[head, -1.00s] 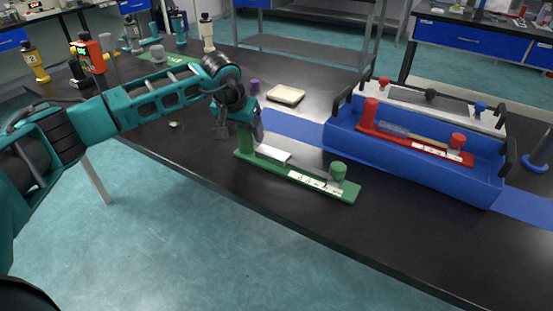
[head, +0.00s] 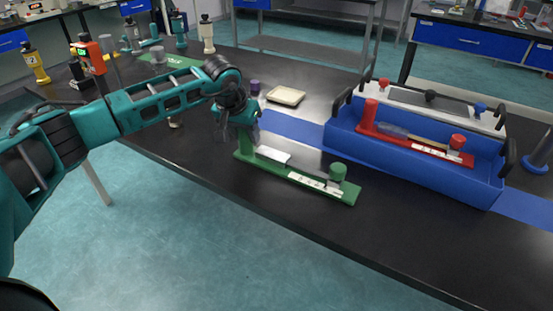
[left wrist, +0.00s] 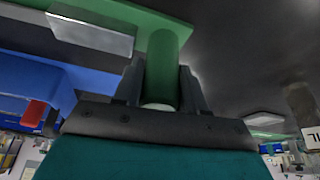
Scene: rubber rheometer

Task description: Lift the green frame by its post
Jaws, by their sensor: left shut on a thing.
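The green frame (head: 300,178) lies on the black bench near its front edge. It is a long green base with a short green knob post (head: 338,173) at its right end and a taller post at its left end. The frame appears to rest on the bench. My right gripper is not in view.
A blue tray (head: 408,179) with a red frame (head: 415,146) in it stands to the right on a blue strip. A cream dish (head: 285,95) and a small purple item (head: 255,87) are behind the green frame. Bare bench lies in front of the tray.

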